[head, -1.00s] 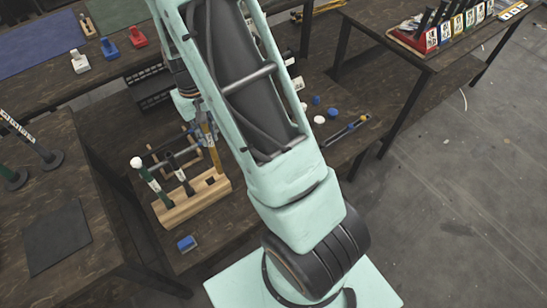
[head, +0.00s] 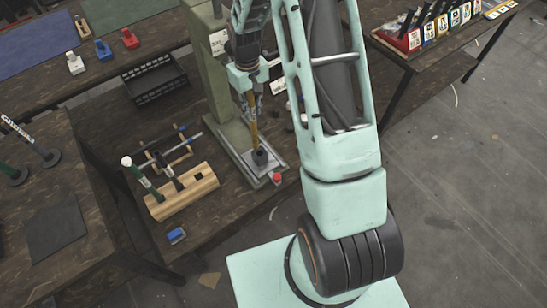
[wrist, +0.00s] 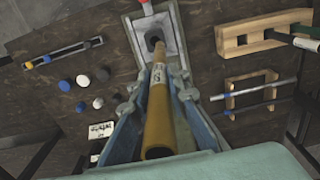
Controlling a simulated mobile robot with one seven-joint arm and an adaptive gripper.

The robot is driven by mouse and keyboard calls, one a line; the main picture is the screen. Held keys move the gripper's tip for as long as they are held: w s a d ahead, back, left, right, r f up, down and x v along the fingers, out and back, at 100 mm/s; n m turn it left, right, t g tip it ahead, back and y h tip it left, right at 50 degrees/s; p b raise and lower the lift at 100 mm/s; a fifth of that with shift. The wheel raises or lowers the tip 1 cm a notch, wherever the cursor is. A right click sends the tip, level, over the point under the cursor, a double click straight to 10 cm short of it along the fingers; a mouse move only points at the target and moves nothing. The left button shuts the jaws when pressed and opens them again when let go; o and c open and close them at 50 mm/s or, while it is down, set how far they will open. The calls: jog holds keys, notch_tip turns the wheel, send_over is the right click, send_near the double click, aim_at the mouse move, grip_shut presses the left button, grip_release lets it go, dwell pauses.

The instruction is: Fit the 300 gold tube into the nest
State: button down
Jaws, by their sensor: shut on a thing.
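My gripper (head: 250,98) is shut on the gold tube (head: 254,128) and holds it roughly upright at the press. In the wrist view the gold tube (wrist: 158,115) runs between the fingers of my gripper (wrist: 158,88), with a pale printed label on it. The nest (head: 261,158) is a dark round cup on the press's grey base plate; it also shows in the wrist view (wrist: 152,42). The tube's lower end is at the nest's mouth in the head view. I cannot tell whether it is just above or inside.
The green press column (head: 228,85) stands close behind my gripper. A red button (head: 277,178) is at the plate's front. Several caps (wrist: 82,80) lie on the bench.

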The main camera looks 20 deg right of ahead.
jog(key=shift+d+r, duration=0.1)
jog(key=shift+d, duration=0.45)
notch_tip(320, 180, down, 10)
jog(key=b, duration=0.5)
jog(key=shift+b, duration=0.3)
jog(key=c, duration=1.8)
grip_release()
jog(key=shift+c, duration=0.2)
